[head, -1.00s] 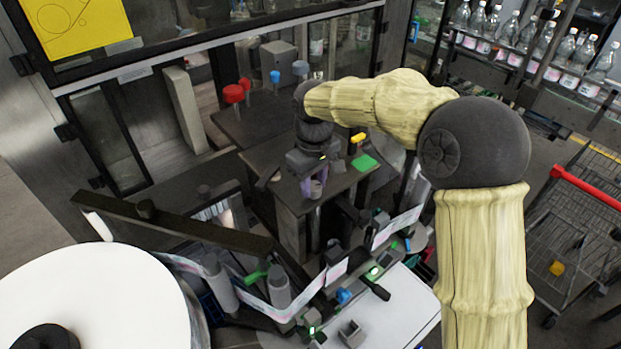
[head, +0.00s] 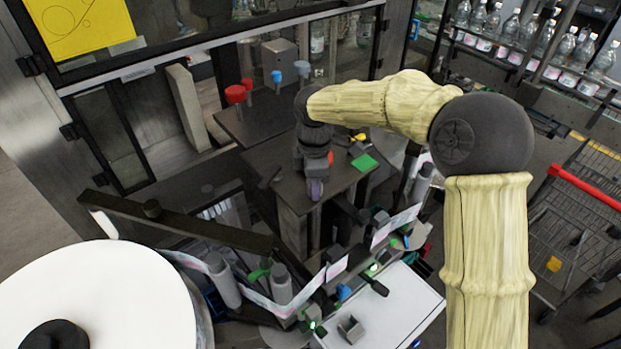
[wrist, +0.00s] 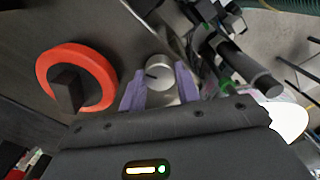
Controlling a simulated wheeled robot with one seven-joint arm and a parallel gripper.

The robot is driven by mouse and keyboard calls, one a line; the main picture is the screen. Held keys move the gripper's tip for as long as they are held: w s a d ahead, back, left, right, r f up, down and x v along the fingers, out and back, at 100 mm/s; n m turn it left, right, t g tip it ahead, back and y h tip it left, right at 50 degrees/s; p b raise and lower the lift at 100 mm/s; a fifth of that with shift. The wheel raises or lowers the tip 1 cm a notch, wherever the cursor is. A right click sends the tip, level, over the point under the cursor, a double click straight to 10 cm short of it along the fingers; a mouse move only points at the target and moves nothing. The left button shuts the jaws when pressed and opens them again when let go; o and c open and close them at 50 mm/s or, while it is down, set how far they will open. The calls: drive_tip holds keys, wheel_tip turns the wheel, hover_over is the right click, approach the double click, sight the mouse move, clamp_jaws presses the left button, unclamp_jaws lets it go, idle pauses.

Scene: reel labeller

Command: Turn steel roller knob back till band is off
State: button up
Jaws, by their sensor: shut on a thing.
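The steel roller knob (wrist: 159,70) is a small round silver knob with a dark mark on its face. In the wrist view it sits between the two purple fingers of my gripper (wrist: 160,86), which is shut on it. In the head view my gripper (head: 315,188) is over the dark machine top, and the arm and gripper hide the knob. The pale label band (head: 255,295) runs from the white reel (head: 110,295) past grey rollers to the right. I cannot tell how the band stands at the knob's roller.
An orange-red ring with a dark block (wrist: 78,78) is close left of my fingers in the wrist view. A dark cylinder (wrist: 250,75) stands at their right. In the head view a green pad (head: 364,162), red knob (head: 235,94) and dark bar (head: 175,222) are around the machine.

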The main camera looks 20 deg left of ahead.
drive_tip(key=n, duration=0.5)
drive_tip(key=shift+w+d+r+p, duration=0.15)
drive_tip(key=shift+w+d+p, duration=0.05)
drive_tip(key=shift+w+p, duration=0.15)
drive_tip(key=n, duration=0.5)
drive_tip(key=shift+n, duration=0.3)
drive_tip(key=shift+a, duration=0.1)
drive_tip(key=o, duration=0.8)
drive_tip(key=shift+c, duration=0.2)
drive_tip(key=shift+o, duration=1.1)
drive_tip(key=shift+w, duration=0.15)
drive_tip(key=shift+s, duration=0.3)
wheel_tip(320, 180, up, 17)
drive_tip(key=b, duration=0.4)
drive_tip(key=shift+w, duration=0.15)
drive_tip(key=shift+r, duration=0.1)
